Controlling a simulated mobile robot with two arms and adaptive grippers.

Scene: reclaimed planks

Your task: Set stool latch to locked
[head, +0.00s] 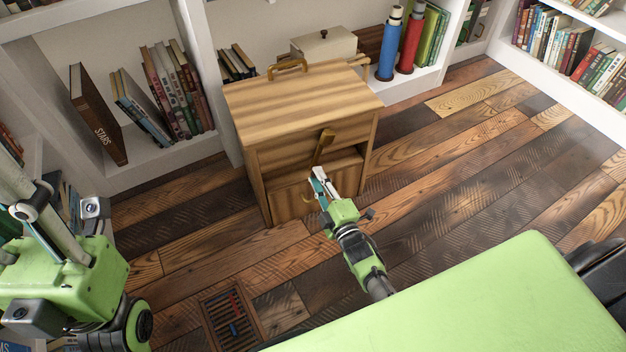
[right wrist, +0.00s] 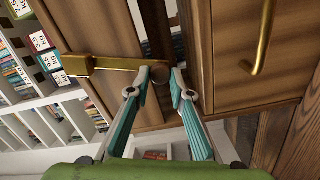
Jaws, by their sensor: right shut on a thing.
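The wooden stool (head: 300,90) is a box-like piece with striped grain, standing on the plank floor. Its brass latch (head: 326,140) is on the front and slants downward in the head view. In the right wrist view the latch (right wrist: 110,64) is a brass bar with a thicker block at its left end. My right gripper (head: 317,174) is at the lower end of the latch. In the right wrist view the right gripper (right wrist: 161,76) is shut on that end, which is partly hidden between the fingertips.
White bookshelves (head: 150,165) stand behind and left. A floor grate (head: 232,318) lies in front. Open floor (head: 480,150) extends to the right.

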